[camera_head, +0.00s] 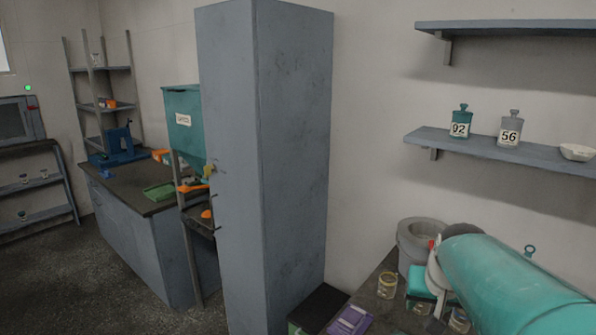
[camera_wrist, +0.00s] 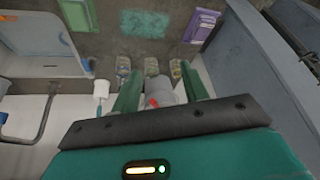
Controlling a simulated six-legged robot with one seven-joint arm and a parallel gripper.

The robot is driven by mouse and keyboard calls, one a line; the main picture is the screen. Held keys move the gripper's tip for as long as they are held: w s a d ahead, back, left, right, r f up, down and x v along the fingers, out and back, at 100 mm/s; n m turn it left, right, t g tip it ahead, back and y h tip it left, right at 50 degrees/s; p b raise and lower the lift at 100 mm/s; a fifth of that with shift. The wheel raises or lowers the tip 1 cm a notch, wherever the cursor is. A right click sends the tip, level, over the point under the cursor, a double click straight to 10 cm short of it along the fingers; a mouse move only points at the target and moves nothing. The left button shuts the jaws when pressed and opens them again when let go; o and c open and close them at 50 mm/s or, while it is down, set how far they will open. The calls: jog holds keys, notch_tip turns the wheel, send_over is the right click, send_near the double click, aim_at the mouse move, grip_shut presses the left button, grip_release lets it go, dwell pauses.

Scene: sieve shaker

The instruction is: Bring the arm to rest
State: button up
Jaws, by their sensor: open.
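My gripper (camera_wrist: 161,75) shows in the wrist view as two green fingers spread apart. A grey rounded thing with a red part (camera_wrist: 158,92) shows between the fingers; I cannot tell whether it touches them. Small glass jars (camera_wrist: 151,67) stand in a row on the dark bench just beyond the fingertips. In the head view my teal arm reaches over the bench at the lower right, and my fingers cannot be made out there.
The bench holds a grey round pot (camera_head: 420,238), a glass jar (camera_head: 387,285) and a purple item (camera_head: 350,320). A tall grey cabinet (camera_head: 290,150) stands left of it. A wall shelf (camera_head: 480,147) above bears jars 92 (camera_head: 460,129) and 56 (camera_head: 509,131). Open floor lies at left.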

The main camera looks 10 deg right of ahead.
jog(key=s+a+n+y, duration=0.1)
jog(key=s+a+n, duration=0.1)
jog(key=s+a, duration=0.3)
jog(key=s+a+n+t, duration=0.1)
jog(key=s+a+n, duration=0.2)
jog(key=a, duration=0.9)
jog(key=s, duration=0.3)
jog(key=shift+s+a+y, duration=0.15)
jog(key=shift+a+y, duration=0.1)
jog(key=shift+y, duration=0.15)
jog(key=shift+c, duration=0.2)
jog(key=shift+c, duration=0.6)
jog(key=shift+d, duration=0.15)
